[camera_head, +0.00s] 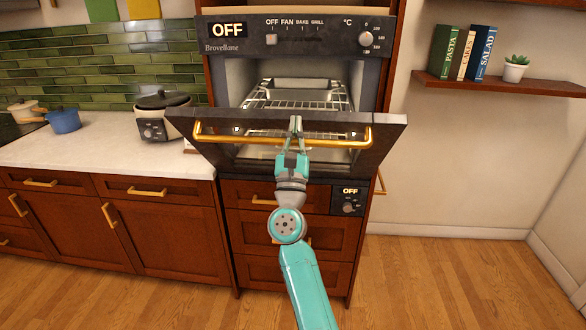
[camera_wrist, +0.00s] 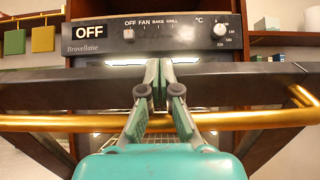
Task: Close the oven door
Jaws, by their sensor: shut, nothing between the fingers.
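The oven door (camera_head: 385,137) is partly open, tilted outward at the top, with a gold bar handle (camera_head: 225,138) across its front. The oven cavity with a wire rack (camera_head: 280,104) and a tray shows above the door. My gripper (camera_head: 295,122) is shut and empty at the middle of the door, in front of its upper part and over the handle. In the wrist view my fingertips (camera_wrist: 159,68) are together at the door's top edge (camera_wrist: 225,73), with the handle (camera_wrist: 250,119) running behind the fingers. I cannot tell whether they touch the door.
The control panel (camera_head: 300,36) reads OFF above the cavity. Wooden drawers (camera_head: 330,235) are below the door. A counter (camera_head: 80,150) with a slow cooker (camera_head: 160,115) is at left. A shelf (camera_head: 510,86) with books is at right. The wooden floor (camera_head: 430,285) is clear.

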